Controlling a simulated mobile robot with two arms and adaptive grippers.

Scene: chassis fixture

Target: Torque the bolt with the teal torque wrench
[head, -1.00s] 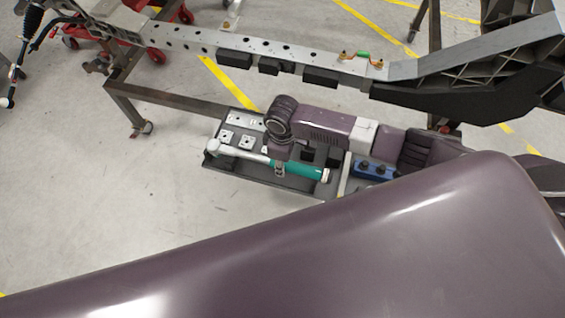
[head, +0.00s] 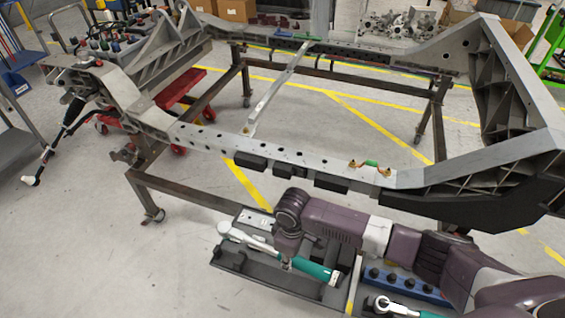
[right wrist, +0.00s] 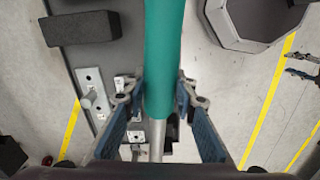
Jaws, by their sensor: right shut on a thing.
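In the right wrist view my right gripper (right wrist: 155,100) is shut on the teal handle (right wrist: 165,50), one finger on each side. What looks like my left gripper (right wrist: 300,65) shows small at the right edge of that view, its fingers apart and empty; it is outside the head view.
The dark tray (head: 250,268) stands in front of the chassis. A blue socket holder (head: 405,285) and a second ratchet (head: 385,304) lie to its right. A green piece (head: 371,163) with orange ends sits on the near rail.

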